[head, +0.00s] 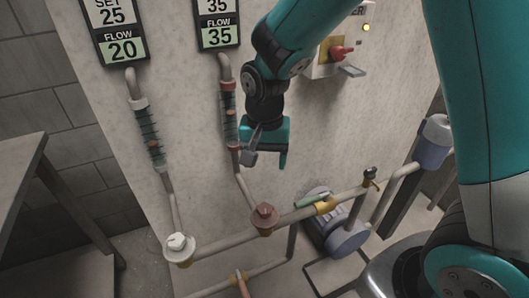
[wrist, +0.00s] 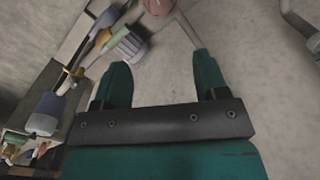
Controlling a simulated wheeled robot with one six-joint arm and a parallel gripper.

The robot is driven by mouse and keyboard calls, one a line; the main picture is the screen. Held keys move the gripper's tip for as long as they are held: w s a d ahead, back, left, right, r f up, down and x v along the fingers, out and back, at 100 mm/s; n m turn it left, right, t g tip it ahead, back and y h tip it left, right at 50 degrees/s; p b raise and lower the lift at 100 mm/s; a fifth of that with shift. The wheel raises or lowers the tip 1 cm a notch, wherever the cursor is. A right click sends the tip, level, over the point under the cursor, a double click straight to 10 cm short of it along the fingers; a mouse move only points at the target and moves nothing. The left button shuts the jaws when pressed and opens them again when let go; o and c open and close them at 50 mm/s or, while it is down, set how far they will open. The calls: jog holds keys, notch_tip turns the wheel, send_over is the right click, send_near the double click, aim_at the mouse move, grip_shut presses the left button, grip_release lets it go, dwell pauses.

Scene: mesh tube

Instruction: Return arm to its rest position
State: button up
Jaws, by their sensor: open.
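My arm reaches in from the upper right of the head view, and my gripper (head: 268,160) hangs in front of the pale wall panel. In the wrist view my gripper (wrist: 165,75) has its two teal fingers spread apart with nothing between them. In the head view it appears just right of the right-hand mesh tube (head: 229,118), which has red end fittings. I cannot tell the exact gap between them. The left-hand mesh tube (head: 151,138) has pale fittings and a dark spiral. Both tubes run down to the pipework.
The left display (head: 117,35) reads SET 25, FLOW 20; the right display (head: 217,26) reads FLOW 35. A white valve cap (head: 178,246) and a reddish one (head: 264,217) sit on the horizontal pipe. A red switch (head: 340,52) is upper right. A pump motor (head: 340,236) stands below. A table (head: 22,170) is at left.

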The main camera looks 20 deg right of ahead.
jog(key=shift+r, duration=0.35)
jog(key=s+a+r+n+y+p, duration=0.2)
jog(key=s+r+n+p, duration=0.2)
jog(key=s+r, duration=0.5)
jog(key=s+a+r+n+y+p, duration=0.2)
jog(key=s+r+n+p, duration=0.2)
jog(key=s+r+n, duration=0.5)
notch_tip(320, 180, up, 2)
jog(key=shift+s+a, duration=0.25)
dwell(2.3)
